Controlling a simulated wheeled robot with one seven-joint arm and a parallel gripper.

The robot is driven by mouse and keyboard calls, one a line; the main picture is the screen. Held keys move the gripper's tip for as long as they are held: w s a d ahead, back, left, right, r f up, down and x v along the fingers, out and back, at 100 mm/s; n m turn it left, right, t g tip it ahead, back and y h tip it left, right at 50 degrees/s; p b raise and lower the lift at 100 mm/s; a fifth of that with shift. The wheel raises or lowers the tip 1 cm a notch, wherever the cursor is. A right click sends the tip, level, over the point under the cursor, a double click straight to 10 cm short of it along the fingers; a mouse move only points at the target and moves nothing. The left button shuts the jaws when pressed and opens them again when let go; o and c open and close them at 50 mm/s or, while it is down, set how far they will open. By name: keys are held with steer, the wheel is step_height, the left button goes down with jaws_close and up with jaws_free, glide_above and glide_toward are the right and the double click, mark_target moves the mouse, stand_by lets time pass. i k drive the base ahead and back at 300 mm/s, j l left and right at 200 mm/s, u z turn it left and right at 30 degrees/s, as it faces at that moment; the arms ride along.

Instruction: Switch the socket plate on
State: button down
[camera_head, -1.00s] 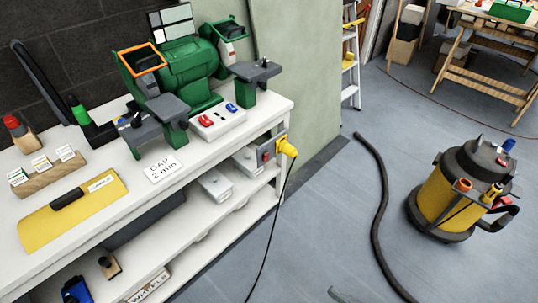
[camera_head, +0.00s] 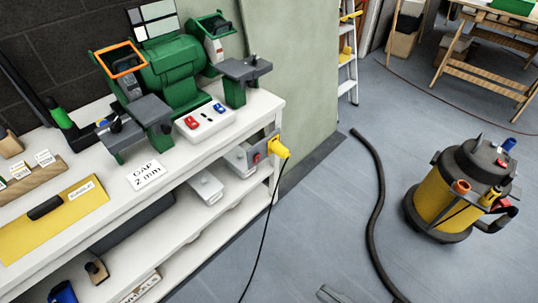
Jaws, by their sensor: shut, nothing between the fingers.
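The socket plate (camera_head: 262,151) is a small grey plate on the right end of the white workbench, just below the top. It carries a small red switch (camera_head: 256,158); its position is too small to read. A yellow plug (camera_head: 279,147) sits in the plate's right part, with a black cord hanging to the floor. Only a grey tip of my gripper (camera_head: 333,295) shows at the bottom edge of the head view. It is shut and empty, well in front of the plate and apart from it.
A green bench grinder (camera_head: 173,68) and a white box with red and blue switches (camera_head: 206,122) stand on the bench (camera_head: 110,187). A black hose (camera_head: 372,205) and a yellow vacuum (camera_head: 440,205) are on the floor at right. Floor between bench and hose is mostly clear.

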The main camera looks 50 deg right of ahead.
mark_target(257, 158)
steer(key=i+l, duration=0.1)
steer(key=l, duration=1)
steer(key=i+l, duration=0.15)
steer(key=l, duration=0.35)
